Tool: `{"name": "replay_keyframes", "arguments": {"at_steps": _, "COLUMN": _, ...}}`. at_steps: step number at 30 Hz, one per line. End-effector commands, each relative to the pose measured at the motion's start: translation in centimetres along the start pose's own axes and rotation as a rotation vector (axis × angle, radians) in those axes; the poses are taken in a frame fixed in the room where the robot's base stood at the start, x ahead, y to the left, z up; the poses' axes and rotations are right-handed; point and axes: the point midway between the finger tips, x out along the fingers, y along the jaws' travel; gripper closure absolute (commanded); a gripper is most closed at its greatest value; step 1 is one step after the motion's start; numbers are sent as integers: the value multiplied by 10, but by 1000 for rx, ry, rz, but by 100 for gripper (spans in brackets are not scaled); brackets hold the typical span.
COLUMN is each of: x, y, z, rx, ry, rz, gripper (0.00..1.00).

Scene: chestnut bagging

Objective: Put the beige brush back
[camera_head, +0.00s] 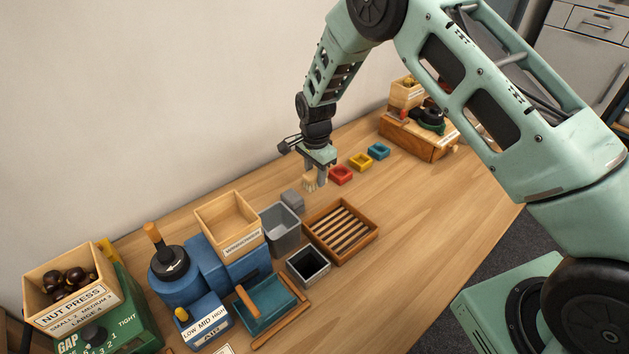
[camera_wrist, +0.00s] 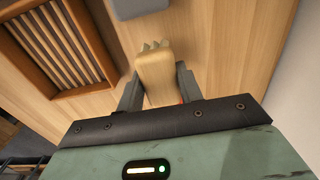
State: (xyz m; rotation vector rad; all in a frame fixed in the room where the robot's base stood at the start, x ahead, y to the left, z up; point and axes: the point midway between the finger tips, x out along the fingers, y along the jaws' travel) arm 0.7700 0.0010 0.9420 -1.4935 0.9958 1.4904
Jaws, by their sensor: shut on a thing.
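The beige brush (camera_head: 309,181) is held in my gripper (camera_head: 315,178) above the table, beyond the slatted tray. In the wrist view the brush (camera_wrist: 156,76) sits between the two fingers of my gripper (camera_wrist: 158,88), which are shut on it. Its notched end points away from the palm, toward a grey block at the top of that view. In the head view the grey block (camera_head: 293,200) is on the table just below and left of the brush. Whether the brush touches the table cannot be told.
A wooden slatted tray (camera_head: 371,243), a grey bin (camera_head: 283,240) and a dark square cup (camera_head: 318,277) stand nearby. Red (camera_head: 341,180), yellow (camera_head: 360,168) and teal (camera_head: 378,155) small trays lie right of my gripper. The winnower (camera_head: 231,270) and nut press (camera_head: 113,315) fill the left. The front right table is clear.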

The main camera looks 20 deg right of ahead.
Motion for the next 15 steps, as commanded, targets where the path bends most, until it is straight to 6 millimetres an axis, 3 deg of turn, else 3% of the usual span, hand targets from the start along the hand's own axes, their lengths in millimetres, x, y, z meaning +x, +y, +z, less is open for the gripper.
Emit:
{"name": "replay_keyframes", "arguments": {"at_steps": 6, "x": 29, "y": 1, "z": -1, "rx": 1, "ry": 0, "rz": 4, "gripper": 89}}
{"name": "replay_keyframes", "arguments": {"at_steps": 15, "x": 36, "y": 1, "z": 0, "rx": 0, "ry": 0, "rz": 1, "gripper": 89}}
